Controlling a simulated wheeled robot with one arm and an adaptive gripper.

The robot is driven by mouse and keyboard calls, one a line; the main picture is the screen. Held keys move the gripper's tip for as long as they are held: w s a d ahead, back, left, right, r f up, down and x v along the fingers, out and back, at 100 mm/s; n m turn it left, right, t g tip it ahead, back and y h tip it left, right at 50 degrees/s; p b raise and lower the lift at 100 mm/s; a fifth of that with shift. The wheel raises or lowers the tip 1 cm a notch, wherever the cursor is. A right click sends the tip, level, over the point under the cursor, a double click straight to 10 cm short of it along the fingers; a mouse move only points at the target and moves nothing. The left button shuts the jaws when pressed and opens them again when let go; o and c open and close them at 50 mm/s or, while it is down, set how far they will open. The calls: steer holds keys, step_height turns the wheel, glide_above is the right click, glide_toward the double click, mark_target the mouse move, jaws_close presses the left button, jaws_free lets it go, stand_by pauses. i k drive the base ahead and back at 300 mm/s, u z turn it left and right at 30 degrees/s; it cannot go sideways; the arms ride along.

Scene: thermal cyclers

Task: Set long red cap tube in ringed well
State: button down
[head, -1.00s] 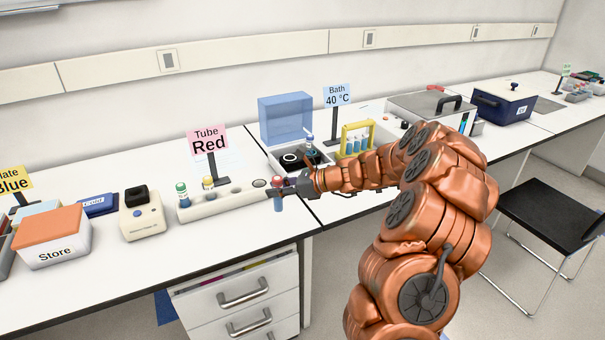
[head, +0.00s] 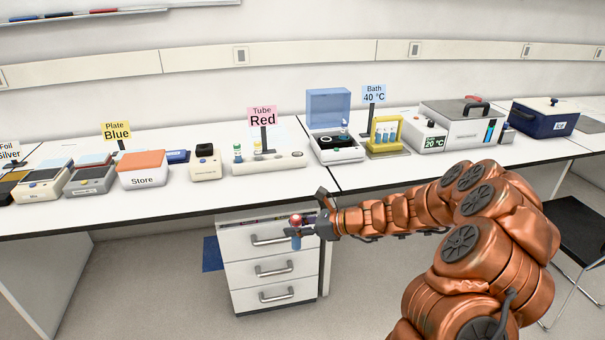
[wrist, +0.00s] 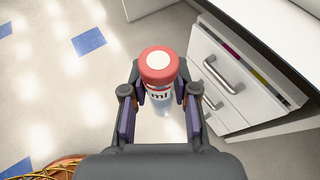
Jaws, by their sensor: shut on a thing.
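My gripper (head: 306,228) is shut on a long tube (head: 296,238) with a red cap, held upright in front of the bench drawers, off the bench. In the wrist view the red cap (wrist: 159,63) with its white top disc sits between the two fingers (wrist: 160,100), with printed "ml" on the label below it.
A yellow rack (head: 386,133) with blue tubes, a lidded bath (head: 460,123) and a dark blue box (head: 543,116) stand to the right. The Store box (head: 142,170) and cyclers stand left. The drawer unit (head: 268,262) is close behind my gripper.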

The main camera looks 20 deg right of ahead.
mark_target(297, 164)
steer(key=k, duration=0.15)
steer(key=u, duration=2)
steer(key=i, duration=1.45)
steer(key=z, duration=2.5)
steer(key=i, duration=1.5)
steer(key=z, duration=0.05)
